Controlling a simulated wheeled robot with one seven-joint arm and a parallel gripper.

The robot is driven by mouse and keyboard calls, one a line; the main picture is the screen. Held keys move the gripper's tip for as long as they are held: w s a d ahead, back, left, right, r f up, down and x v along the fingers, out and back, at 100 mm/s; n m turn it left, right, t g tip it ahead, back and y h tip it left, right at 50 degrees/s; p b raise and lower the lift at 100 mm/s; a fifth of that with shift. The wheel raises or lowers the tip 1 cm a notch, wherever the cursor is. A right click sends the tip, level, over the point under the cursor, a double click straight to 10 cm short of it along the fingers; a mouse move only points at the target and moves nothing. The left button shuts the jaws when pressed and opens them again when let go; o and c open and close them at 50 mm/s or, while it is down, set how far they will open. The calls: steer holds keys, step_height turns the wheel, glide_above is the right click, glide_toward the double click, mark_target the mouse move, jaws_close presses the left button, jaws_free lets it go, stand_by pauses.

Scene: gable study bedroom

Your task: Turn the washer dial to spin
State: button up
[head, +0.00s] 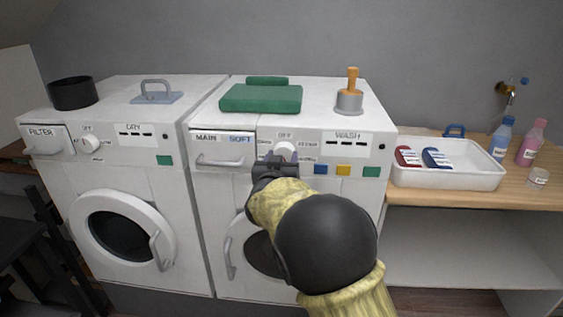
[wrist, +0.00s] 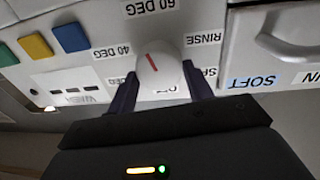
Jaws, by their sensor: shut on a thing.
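The washer (head: 345,210) is the right-hand white machine. Its round white dial (head: 285,150) sits on the front panel between the drawer and the WASH display. In the wrist view, which is upside down, the dial (wrist: 157,72) has a red mark pointing up and slightly left, roughly at the 60 DEG label (wrist: 150,8). RINSE is at its upper right, the partly hidden SPIN label (wrist: 209,72) at its right, 40 DEG at its left, OFF below. My gripper (wrist: 160,88) is shut on the dial, one finger on each side; it also shows in the head view (head: 278,165).
Left of the dial is the MAIN/SOFT drawer (head: 222,150); blue, yellow and green buttons (head: 343,170) lie below right. The dryer (head: 110,180) stands left. A white tray (head: 450,178) is on the right counter.

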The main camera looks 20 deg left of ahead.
steer(key=m, duration=0.2)
steer(key=m+b, duration=0.1)
steer(key=shift+d+f+m, duration=0.1)
steer(key=shift+f+m, duration=0.2)
steer(key=shift+m, duration=0.1)
steer(key=m+b, duration=0.2)
steer(key=m, duration=0.2)
steer(key=shift+g+b, duration=0.35)
steer(key=shift+g, duration=0.05)
steer(key=m+b, duration=0.2)
steer(key=m, duration=0.1)
steer(key=shift+d+m, duration=0.1)
steer(key=shift+m, duration=0.3)
steer(key=m+b, duration=0.2)
steer(key=m, duration=0.1)
steer(key=shift+f+g, duration=0.1)
steer(key=shift+g, duration=0.2)
steer(key=m+y+b, duration=0.1)
steer(key=m+b, duration=0.2)
steer(key=shift+m, duration=0.4)
steer(key=m+b, duration=0.3)
steer(key=shift+d+f, duration=0.1)
steer(key=m+b, duration=0.3)
steer(key=shift+m+y, duration=0.3)
steer(key=shift+y, duration=0.1)
steer(key=shift+m, duration=0.3)
steer(key=shift+r, duration=0.3)
